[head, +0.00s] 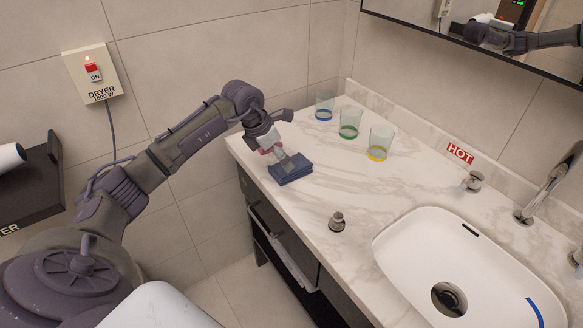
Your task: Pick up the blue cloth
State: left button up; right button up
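The blue cloth (291,171) is a folded dark blue stack lying on the marble counter, near its left front edge. My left gripper (281,158) reaches in from the left and points down at the cloth's back left part. Its fingertips are at or just above the cloth and cover a little of it. I cannot tell whether they touch it, or whether the fingers are open or shut. My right gripper is not in view.
Three glasses with blue (324,106), green (349,123) and yellow (379,143) bases stand behind the cloth. A small metal knob (337,221) stands on the counter to the right. A white sink (400,262) and faucet (548,190) are farther right. A mirror hangs above.

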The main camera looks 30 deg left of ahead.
aim_at(303, 166)
pick_arm(q)
jog(key=shift+w+d+f+p, duration=0.1)
jog(key=shift+d+f+p, duration=0.1)
jog(key=shift+f, duration=0.2)
jog(key=shift+w+d+f+p, duration=0.1)
jog(key=shift+f+p, duration=0.1)
jog(key=shift+f, duration=0.15)
jog(key=x, duration=0.2)
jog(key=shift+w+d+f, duration=0.1)
jog(key=shift+w+f, duration=0.05)
jog(key=shift+f, duration=0.1)
jog(key=shift+w+f+p, duration=0.15)
jog(key=shift+f+p, duration=0.15)
jog(key=shift+f, duration=0.15)
jog(key=c, duration=1.2)
jog(key=shift+o, duration=0.2)
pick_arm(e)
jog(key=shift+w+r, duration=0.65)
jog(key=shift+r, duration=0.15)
